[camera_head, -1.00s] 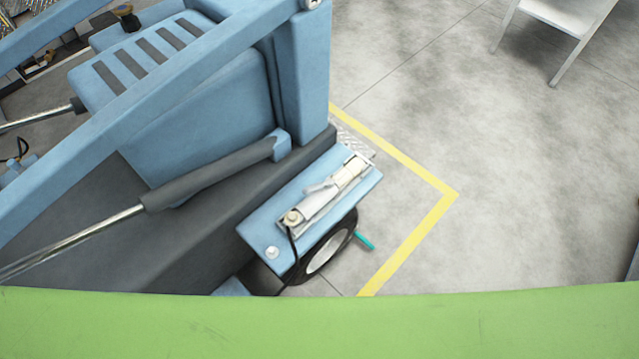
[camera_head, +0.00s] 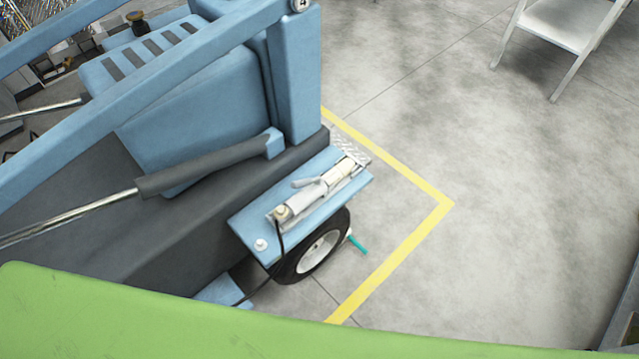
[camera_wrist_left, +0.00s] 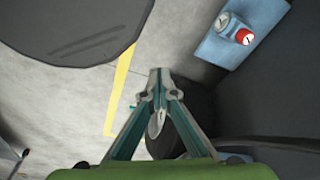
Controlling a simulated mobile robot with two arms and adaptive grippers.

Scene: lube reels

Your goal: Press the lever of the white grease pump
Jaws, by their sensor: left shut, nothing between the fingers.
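The white grease pump (camera_head: 315,192) lies along a light-blue plate (camera_head: 248,221) on the side of the blue machine in the head view. Its lever (camera_head: 309,182) is a short white handle on the pump's upper side. A dark hose runs down from its near end. My right gripper is in neither view.
A wheel (camera_head: 320,249) stands below the plate, with a teal piece (camera_head: 357,244) beside it. A yellow floor line (camera_head: 395,258) borders the machine. Floor on the right is clear.

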